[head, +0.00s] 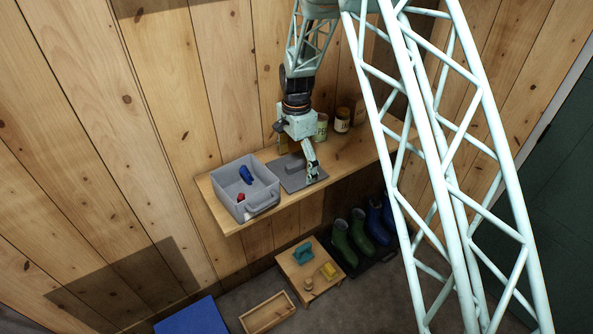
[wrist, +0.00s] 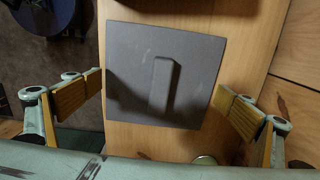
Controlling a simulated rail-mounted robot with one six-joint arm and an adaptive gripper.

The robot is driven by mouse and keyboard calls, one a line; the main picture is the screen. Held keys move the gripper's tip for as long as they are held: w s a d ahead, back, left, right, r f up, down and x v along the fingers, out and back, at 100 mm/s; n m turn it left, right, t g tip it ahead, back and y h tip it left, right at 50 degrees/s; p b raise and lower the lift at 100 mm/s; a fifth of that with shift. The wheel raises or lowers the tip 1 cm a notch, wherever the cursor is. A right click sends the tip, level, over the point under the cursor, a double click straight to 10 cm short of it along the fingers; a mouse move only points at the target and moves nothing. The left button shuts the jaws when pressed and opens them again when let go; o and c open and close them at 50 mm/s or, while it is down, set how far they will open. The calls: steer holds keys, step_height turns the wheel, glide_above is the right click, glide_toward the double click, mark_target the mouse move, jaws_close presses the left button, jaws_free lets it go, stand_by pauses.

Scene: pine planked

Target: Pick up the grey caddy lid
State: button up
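The grey caddy lid (head: 289,182) lies flat on the wooden shelf, to the right of the caddy. In the wrist view the lid (wrist: 135,50) is a dark grey square plate with a raised bar handle (wrist: 160,85) across its middle. My gripper (head: 313,174) is over the lid's right part in the head view. In the wrist view my gripper (wrist: 161,95) is open, its yellow-padded fingers wide apart on either side of the lid and empty. The gap between fingers and lid in height cannot be told. The grey caddy (head: 226,193) is open and holds a blue item and a red item.
Jars (head: 342,120) and a box (head: 357,106) stand on the shelf (head: 360,155) behind and right of my gripper. Below are a small table (head: 300,290), a wooden tray (head: 267,314), a blue box (head: 192,320) and several boots (head: 360,232). A plank wall backs the shelf.

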mark_target(297, 163)
steer(key=shift+s, duration=0.15)
steer(key=c, duration=1.5)
steer(key=shift+c, duration=0.9)
steer(key=shift+f, duration=0.15)
steer(key=shift+c, duration=0.2)
steer(key=shift+r, duration=0.55)
jaws_close()
step_height(297, 163, up, 9)
steer(key=shift+r, duration=0.1)
steer(key=shift+a+r, duration=0.1)
